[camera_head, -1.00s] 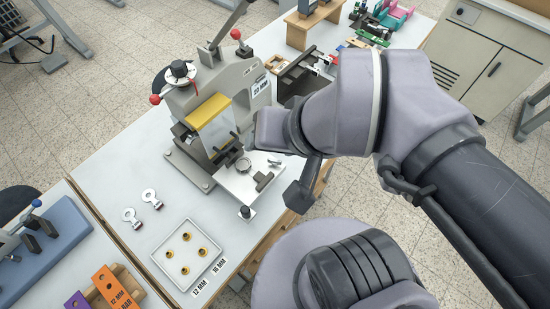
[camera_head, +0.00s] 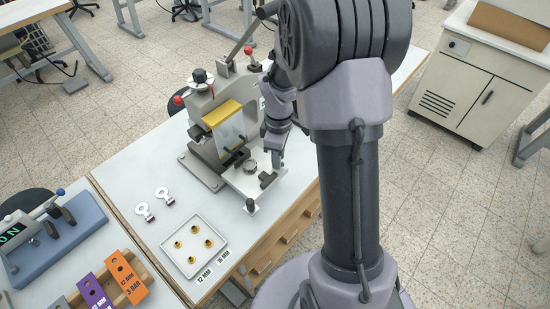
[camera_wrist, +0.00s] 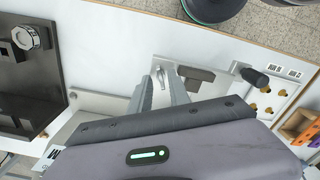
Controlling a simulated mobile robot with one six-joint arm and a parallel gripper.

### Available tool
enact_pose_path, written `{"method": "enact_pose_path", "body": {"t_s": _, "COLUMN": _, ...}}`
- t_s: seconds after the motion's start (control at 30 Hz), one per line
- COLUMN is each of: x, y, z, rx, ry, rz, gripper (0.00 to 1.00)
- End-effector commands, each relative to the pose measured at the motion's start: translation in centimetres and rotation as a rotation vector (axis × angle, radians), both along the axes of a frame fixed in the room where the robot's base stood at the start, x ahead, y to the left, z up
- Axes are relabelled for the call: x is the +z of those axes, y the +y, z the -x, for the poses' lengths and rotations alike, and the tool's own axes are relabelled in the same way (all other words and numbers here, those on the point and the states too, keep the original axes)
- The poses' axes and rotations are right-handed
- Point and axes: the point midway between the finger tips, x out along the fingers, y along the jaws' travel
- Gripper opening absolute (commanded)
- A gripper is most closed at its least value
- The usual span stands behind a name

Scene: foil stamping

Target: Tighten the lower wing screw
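In the wrist view a small pale metal wing screw (camera_wrist: 160,74) shows at the edge of a light metal plate (camera_wrist: 145,75), between and just beyond the tips of my gripper (camera_wrist: 160,90). The two fingers stand apart. I cannot tell whether either touches the screw. In the head view my gripper (camera_head: 275,152) points down at the right side of the foil press (camera_head: 222,100), by its lower plate (camera_head: 238,184). The wing screw is hidden there behind my gripper. No second wing screw can be made out clearly.
A white tray (camera_head: 168,249) with several brass pieces stands in front of the press, beside two metal tags (camera_head: 163,193). A black-handled knob (camera_head: 250,205) sticks out from the plate's front corner. A blue stand (camera_head: 60,240) and coloured blocks (camera_head: 95,293) are at the left.

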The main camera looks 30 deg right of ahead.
Motion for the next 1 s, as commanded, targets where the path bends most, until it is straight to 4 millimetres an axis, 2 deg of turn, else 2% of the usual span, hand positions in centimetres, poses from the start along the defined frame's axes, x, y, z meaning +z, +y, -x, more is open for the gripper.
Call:
{"method": "enact_pose_path", "body": {"t_s": 0.07, "x": -0.68, "y": 0.02, "z": 0.01, "rx": 0.000, "ry": 0.000, "rz": 0.000, "gripper": 0.23}}
{"method": "enact_pose_path", "body": {"t_s": 0.3, "x": -0.65, "y": 0.02, "z": -0.01, "rx": 0.000, "ry": -0.001, "rz": 0.000, "gripper": 0.23}}
{"method": "enact_pose_path", "body": {"t_s": 0.4, "x": -0.64, "y": 0.03, "z": 0.00, "rx": -0.001, "ry": -0.001, "rz": 0.000, "gripper": 0.03}}
{"method": "enact_pose_path", "body": {"t_s": 0.43, "x": -0.64, "y": 0.03, "z": 0.00, "rx": -0.001, "ry": -0.001, "rz": 0.000, "gripper": 0.00}}
{"method": "enact_pose_path", "body": {"t_s": 0.77, "x": -0.62, "y": 0.03, "z": -0.01, "rx": -0.016, "ry": -0.001, "rz": 0.000, "gripper": 0.00}}
{"method": "enact_pose_path", "body": {"t_s": 1.0, "x": -0.59, "y": 0.03, "z": -0.01, "rx": -0.125, "ry": -0.001, "rz": 0.000, "gripper": 0.00}}
